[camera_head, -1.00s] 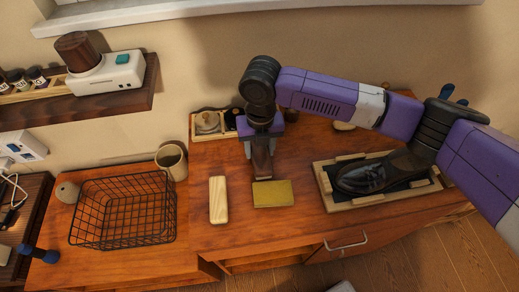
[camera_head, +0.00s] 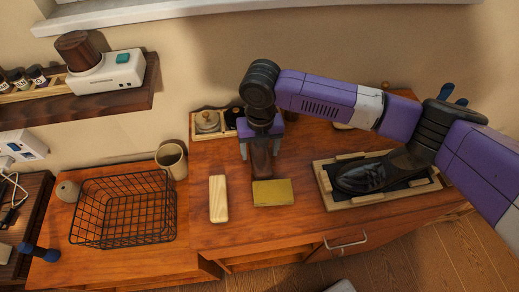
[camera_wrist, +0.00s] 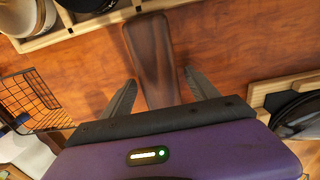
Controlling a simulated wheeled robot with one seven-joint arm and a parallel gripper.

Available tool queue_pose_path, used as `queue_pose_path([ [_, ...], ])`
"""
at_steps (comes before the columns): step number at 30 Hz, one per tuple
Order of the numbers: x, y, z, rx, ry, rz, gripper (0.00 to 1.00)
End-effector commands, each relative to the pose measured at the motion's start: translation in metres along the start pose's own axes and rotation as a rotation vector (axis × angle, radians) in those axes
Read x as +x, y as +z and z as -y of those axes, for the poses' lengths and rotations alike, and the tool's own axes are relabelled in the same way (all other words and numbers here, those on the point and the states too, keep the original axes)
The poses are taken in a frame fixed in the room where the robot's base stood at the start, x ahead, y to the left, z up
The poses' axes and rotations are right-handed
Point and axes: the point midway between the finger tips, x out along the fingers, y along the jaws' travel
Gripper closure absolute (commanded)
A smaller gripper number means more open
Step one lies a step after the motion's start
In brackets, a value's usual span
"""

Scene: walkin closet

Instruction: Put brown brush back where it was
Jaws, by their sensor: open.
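The brown brush (camera_head: 262,168) lies on the wooden desk, behind the yellow block and right of the pale wooden block. It also shows in the wrist view (camera_wrist: 150,55), as a long dark-brown wooden piece. My gripper (camera_head: 262,150) is above its rear part, which is partly hidden. In the wrist view my gripper (camera_wrist: 163,92) is open, with one finger on each side of the brush and a visible gap to each.
The yellow block (camera_head: 273,193) and pale block (camera_head: 219,199) lie in front. A divided wooden tray (camera_head: 208,128) is behind. A framed tray (camera_head: 332,199) with a dark shoe (camera_head: 375,174) is right. A wire basket (camera_head: 124,239) and mug (camera_head: 171,160) stand left.

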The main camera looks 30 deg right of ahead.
Motion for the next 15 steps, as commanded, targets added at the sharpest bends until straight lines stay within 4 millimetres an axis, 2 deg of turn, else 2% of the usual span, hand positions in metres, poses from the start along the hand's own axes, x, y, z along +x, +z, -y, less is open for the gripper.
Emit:
queue_pose_path([
  [5, -0.025, 0.001, 0.000, -0.001, 0.002, 0.003, 0.31],
  [15, -0.092, 0.001, -0.001, -0.001, 0.002, 0.003, 0.31],
])
